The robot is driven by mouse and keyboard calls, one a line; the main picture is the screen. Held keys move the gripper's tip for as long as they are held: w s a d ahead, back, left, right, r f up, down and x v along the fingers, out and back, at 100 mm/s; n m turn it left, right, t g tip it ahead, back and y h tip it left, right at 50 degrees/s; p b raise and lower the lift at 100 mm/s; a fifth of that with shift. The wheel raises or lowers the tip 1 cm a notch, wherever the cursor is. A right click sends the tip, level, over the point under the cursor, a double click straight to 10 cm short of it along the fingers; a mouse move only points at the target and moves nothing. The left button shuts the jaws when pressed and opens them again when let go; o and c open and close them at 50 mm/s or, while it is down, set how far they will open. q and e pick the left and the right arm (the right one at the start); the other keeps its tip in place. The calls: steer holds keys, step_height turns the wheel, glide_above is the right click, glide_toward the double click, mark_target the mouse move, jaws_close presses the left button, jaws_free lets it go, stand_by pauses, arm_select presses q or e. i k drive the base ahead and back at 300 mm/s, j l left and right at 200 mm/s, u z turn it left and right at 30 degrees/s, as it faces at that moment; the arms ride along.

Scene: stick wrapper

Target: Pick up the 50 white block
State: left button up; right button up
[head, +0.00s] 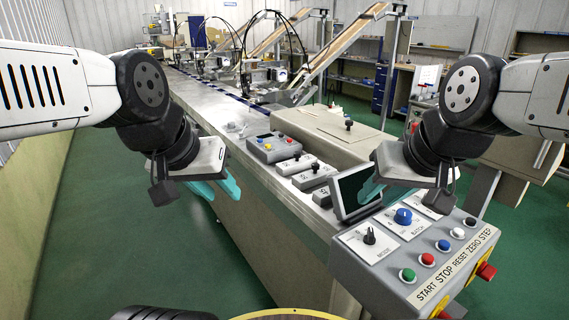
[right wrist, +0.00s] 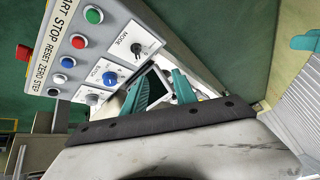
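Several small labelled blocks sit in a row on the near part of the long bench in the head view: a white block (head: 295,164), a greyer block (head: 314,177) behind the panel's left side, and another (head: 322,196) beside the dark screen. The numbers on them are too small to read, so I cannot tell which is the 50. My left gripper (head: 215,187) hangs open and empty, left of the bench edge, over the floor. My right gripper (head: 376,188) is in front of the dark screen, right of the blocks. Its teal fingers are apart and empty in the right wrist view (right wrist: 163,90).
A control panel (head: 460,262) with coloured buttons and knobs stands at the near right, its dark screen (head: 357,190) close to my right gripper. A grey button box (head: 273,147) sits behind the blocks. Conveyors rise farther back. Green floor lies open at left.

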mark_target(300, 162)
steer(key=i+j, duration=0.8)
steer(key=j, duration=0.15)
steer(key=z, duration=0.05)
